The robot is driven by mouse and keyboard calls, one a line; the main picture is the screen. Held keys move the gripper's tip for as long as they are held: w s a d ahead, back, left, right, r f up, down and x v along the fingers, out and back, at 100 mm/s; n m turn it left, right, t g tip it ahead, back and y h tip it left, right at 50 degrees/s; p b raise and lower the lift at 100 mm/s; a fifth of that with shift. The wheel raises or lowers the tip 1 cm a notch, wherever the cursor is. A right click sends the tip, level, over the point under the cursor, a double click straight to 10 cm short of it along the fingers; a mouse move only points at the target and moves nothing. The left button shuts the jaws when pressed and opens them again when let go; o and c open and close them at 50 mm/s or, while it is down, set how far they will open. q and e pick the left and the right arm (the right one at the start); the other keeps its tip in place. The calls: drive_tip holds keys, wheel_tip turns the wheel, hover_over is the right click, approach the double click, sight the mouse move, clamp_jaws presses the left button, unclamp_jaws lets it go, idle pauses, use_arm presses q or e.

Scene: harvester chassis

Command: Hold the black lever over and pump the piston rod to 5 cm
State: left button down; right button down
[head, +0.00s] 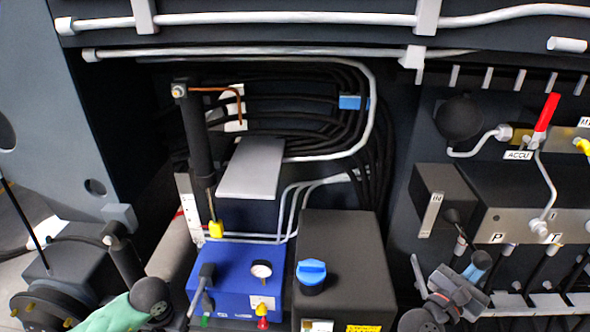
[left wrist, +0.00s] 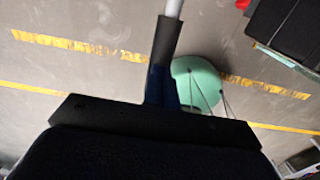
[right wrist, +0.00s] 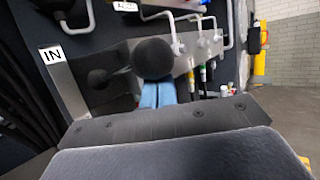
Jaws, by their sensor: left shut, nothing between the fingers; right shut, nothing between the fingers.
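The black lever (head: 452,216) projects from the dark valve block marked IN. Its round black knob (right wrist: 153,58) sits just beyond my right gripper (right wrist: 158,90), which is shut and empty with blue fingertips side by side. My right gripper (head: 478,262) also shows below the lever in the head view; contact is unclear. The thin piston rod (head: 211,201) hangs from the upright black cylinder (head: 196,130), above a yellow fitting (head: 215,230). In the left wrist view my left gripper (left wrist: 160,88) is shut beneath a black sleeve (left wrist: 165,42) on a pale rod; touching is unclear.
A blue pump box (head: 235,285) with a gauge (head: 261,270) stands below the cylinder. Beside it is a black tank (head: 345,260) with a blue cap (head: 311,272). A red-handled valve (head: 546,116) and pipes crowd the right. Open floor shows in the left wrist view.

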drive_tip(key=shift+r, duration=1.4)
use_arm(q)
wheel_tip(320, 180, down, 12)
drive_tip(key=shift+w+r, duration=0.2)
drive_tip(key=shift+w, duration=0.2)
idle(4.3)
drive_tip(key=r, duration=0.8)
drive_tip(key=s+r, duration=0.1)
drive_tip(key=r, duration=0.3)
drive_tip(key=shift+r, duration=0.25)
